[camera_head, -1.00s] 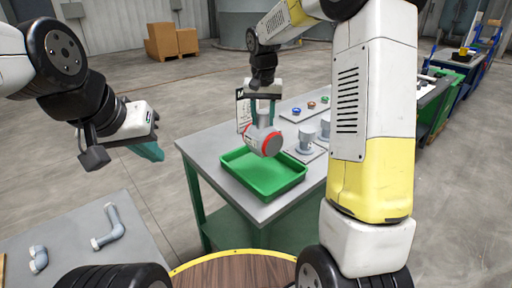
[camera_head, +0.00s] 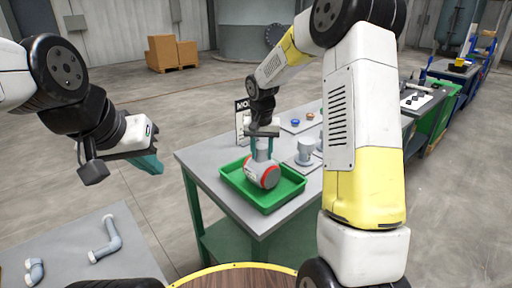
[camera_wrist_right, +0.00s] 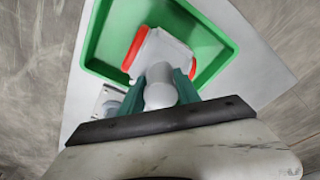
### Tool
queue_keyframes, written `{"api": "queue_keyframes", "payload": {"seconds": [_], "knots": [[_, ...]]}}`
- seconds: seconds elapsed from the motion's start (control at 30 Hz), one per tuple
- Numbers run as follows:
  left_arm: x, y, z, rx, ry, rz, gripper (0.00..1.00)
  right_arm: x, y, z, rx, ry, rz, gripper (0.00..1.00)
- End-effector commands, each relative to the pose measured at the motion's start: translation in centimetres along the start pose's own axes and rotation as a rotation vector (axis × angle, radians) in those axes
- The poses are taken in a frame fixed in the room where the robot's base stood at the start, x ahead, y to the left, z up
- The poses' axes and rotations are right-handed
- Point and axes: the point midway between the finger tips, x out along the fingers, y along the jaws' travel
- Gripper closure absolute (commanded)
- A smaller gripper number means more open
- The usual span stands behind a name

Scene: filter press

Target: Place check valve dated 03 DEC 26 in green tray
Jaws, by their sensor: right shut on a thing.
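The green tray (camera_head: 284,199) sits on the near corner of the grey table. A white and grey check valve with red rings (camera_head: 262,172) is at the tray, its body within the rim in the head view. My right gripper (camera_head: 264,147) is shut on its upper stub from above. In the right wrist view the valve (camera_wrist_right: 164,52) lies over the tray floor (camera_wrist_right: 108,38), between the green fingers of the gripper (camera_wrist_right: 160,85). I cannot tell if it touches the floor. No date is legible. My left gripper (camera_head: 150,160) hangs left of the table, empty; its finger gap is unclear.
Another grey valve (camera_head: 305,150) stands on a plate right of the tray. Small coloured caps (camera_head: 309,116) lie on a plate behind. A sign (camera_head: 242,118) stands at the table's back left. Pipe pieces (camera_head: 106,240) lie on a front-left table.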

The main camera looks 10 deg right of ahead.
Motion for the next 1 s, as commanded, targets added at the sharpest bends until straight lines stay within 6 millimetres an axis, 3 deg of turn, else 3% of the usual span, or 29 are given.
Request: {"api": "queue_keyframes", "payload": {"seconds": [0.07, 0.1, 0.2, 0.57, 0.67, 1.0], "knots": [[0.0, 0.0, 0.0, 0.000, 0.000, 0.000, 1.00, 0.2, 0.0, 0.0, 0.000, 0.001, 0.000, 1.00], [0.0, 0.0, 0.0, 0.000, 0.000, 0.000, 1.00, 0.2, 0.0, 0.1, 0.000, -0.001, 0.000, 0.54], [0.0, 0.0, 0.0, 0.000, 0.000, 0.000, 1.00, 0.2, 0.0, 0.1, 0.000, -0.001, 0.000, 0.40], [0.0, 0.0, 0.0, 0.000, 0.000, 0.000, 1.00, -0.2, 0.0, -0.1, 0.000, 0.001, 0.000, 0.40], [0.0, 0.0, 0.0, 0.000, 0.000, 0.000, 1.00, -1.5, 0.0, -0.1, 0.001, 0.003, 0.000, 0.40], [0.0, 0.0, 0.0, 0.000, 0.000, 0.000, 1.00, -8.6, -0.1, -0.1, 0.000, 0.003, -0.001, 0.40]]}}
